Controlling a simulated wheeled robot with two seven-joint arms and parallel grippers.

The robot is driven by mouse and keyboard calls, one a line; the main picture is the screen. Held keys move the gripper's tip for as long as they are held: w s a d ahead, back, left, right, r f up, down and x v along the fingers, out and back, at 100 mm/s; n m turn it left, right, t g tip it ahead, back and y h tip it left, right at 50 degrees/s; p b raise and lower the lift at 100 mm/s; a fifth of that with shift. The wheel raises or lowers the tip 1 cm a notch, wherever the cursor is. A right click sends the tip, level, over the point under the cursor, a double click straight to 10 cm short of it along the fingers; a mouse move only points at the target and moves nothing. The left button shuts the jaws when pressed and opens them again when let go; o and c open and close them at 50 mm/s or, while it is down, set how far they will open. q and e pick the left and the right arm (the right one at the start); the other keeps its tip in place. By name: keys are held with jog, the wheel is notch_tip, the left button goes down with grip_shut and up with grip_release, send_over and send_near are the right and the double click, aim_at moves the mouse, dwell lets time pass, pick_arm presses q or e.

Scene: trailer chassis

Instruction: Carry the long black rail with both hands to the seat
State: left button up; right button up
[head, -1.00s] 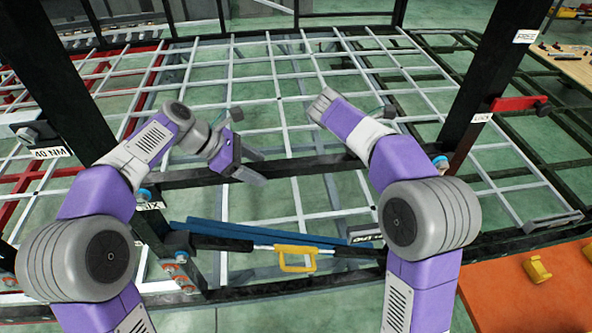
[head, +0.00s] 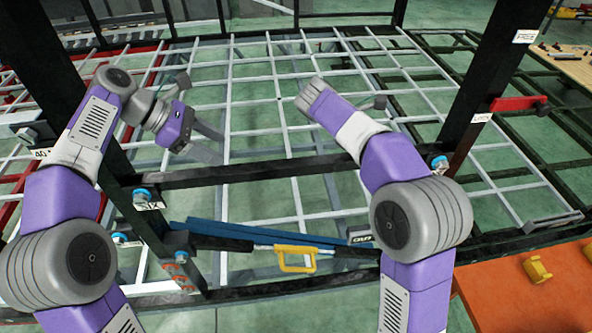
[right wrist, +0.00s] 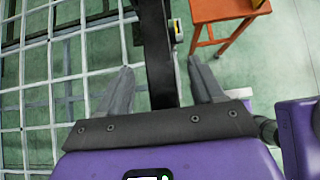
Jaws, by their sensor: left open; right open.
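A long black rail (head: 250,173) lies level across the head view, between the left black post and the right arm. A black bar (right wrist: 156,45) also shows in the right wrist view; I cannot tell for sure that it is the same rail. My left gripper (head: 217,146) is open and empty, above and beyond the rail's left part, apart from it. My right gripper (right wrist: 160,68) is open, its fingers on either side of the black bar in the picture; contact cannot be told. In the head view its fingers are hidden. I cannot clearly make out which part is the seat.
Black posts stand at left (head: 65,85) and right (head: 490,95). A pale grid frame (head: 270,105) spreads behind. A blue beam (head: 260,230) and a yellow handle (head: 296,258) lie in front. An orange table (head: 530,300) is at lower right.

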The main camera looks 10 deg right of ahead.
jog(key=v, duration=0.8)
jog(key=shift+a+r, duration=0.1)
jog(key=shift+a, duration=0.05)
